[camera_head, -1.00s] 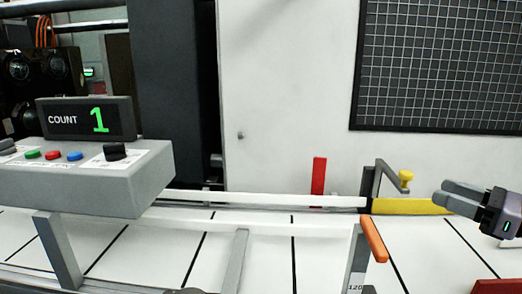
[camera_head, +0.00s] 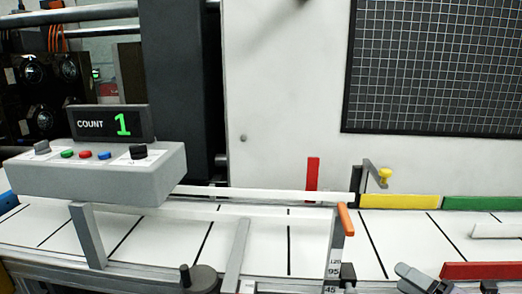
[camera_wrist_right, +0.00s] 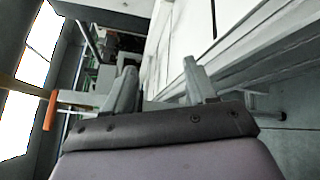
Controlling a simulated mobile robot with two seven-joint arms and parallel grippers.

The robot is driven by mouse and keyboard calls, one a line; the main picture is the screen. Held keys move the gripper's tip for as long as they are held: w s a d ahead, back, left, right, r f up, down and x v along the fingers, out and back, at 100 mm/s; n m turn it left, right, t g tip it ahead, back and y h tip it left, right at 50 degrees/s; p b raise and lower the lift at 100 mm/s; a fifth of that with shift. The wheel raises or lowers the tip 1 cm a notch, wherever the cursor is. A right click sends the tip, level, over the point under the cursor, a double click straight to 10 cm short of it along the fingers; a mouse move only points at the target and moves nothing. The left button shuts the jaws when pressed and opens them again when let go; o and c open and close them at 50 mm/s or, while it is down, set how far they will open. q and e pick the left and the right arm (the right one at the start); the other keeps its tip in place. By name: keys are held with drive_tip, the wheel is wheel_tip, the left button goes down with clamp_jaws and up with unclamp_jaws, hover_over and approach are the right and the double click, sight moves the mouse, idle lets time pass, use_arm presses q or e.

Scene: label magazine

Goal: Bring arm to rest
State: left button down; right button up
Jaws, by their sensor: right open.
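My right gripper (camera_head: 418,281) shows at the bottom edge of the head view, right of centre, with only its grey fingers in the picture. It is in front of the white conveyor bed (camera_head: 265,240) and low. In the right wrist view the two fingers (camera_wrist_right: 160,68) stand apart with nothing between them, so it is open and empty. The rest of the right arm is hidden below the head view. My left gripper is not in view.
A counter box (camera_head: 95,180) with display (camera_head: 110,124) reading 1 stands left. An orange-tipped lever (camera_head: 346,220) rises near the bed's front. Behind it are a red upright strip (camera_head: 312,178), a yellow block (camera_head: 398,201) and a green block (camera_head: 482,203). A red bar (camera_head: 480,270) lies lower right.

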drive_tip(key=s+a+f+m+g+h+p, duration=0.2)
drive_tip(key=s+a+f+m, duration=0.4)
drive_tip(key=m, duration=0.7)
drive_tip(key=s+a+f+m+g+h+p, duration=0.3)
drive_tip(key=s+a+f+m, duration=0.4)
drive_tip(key=s+m, duration=0.5)
wheel_tip(320, 180, down, 3)
drive_tip(key=shift+s+r+m+h+p, duration=0.1)
drive_tip(key=shift+s+m+h+p, duration=0.2)
drive_tip(key=shift+s+m, duration=0.15)
drive_tip(key=shift+c, duration=1.3)
drive_tip(key=shift+a, duration=0.2)
